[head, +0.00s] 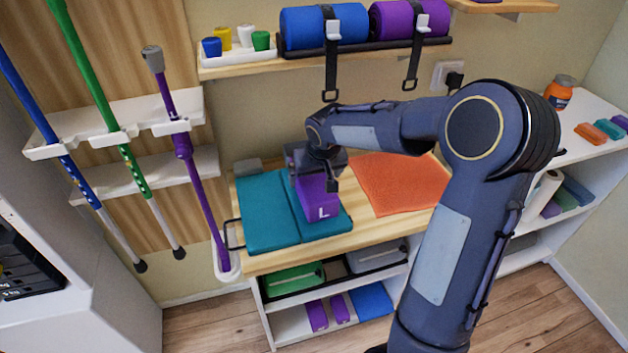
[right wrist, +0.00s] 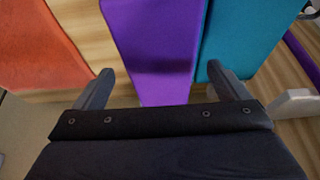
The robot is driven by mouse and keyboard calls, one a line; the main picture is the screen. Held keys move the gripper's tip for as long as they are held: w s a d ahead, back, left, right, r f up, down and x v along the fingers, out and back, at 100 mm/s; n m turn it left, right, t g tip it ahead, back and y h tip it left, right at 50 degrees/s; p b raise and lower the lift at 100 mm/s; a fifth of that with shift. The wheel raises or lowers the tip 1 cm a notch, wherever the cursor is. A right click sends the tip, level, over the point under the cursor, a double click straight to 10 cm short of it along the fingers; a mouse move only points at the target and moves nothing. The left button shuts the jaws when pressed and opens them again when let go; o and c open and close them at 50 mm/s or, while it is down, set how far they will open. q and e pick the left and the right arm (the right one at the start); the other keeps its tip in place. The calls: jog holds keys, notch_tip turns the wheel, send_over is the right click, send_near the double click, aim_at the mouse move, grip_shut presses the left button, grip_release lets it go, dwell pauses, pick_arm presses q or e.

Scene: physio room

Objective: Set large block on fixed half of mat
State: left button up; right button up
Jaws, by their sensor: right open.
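The large purple block (head: 318,199), marked with an L, rests on the right half of the teal folding mat (head: 265,215) on the wooden bench. A seam divides the mat into two halves. I cannot tell which half is fixed. My right gripper (head: 318,176) is at the back end of the block, hiding that part in the head view. In the right wrist view the open fingers (right wrist: 160,72) stand either side of the purple block (right wrist: 152,45), with a gap on the left. The teal mat (right wrist: 245,35) shows beside it. My left gripper is not in view.
An orange cloth (head: 398,184) lies right of the mat on the bench (head: 350,238). A shelf above holds blue and purple rolls with hanging straps (head: 331,70). Coloured poles (head: 190,160) stand in a rack at left. A shelf unit (head: 590,110) is at right.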

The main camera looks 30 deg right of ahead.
jog(key=v, duration=0.7)
jog(key=shift+s+r, duration=0.1)
jog(key=s+a+y, duration=0.2)
jog(key=s+a, duration=0.3)
jog(key=s, duration=0.7)
jog(key=s+a+f+n+t+y, duration=0.1)
jog(key=s+a, duration=0.5)
jog(key=s, duration=0.7)
jog(key=shift+f+y, duration=0.25)
jog(key=shift+y, duration=0.65)
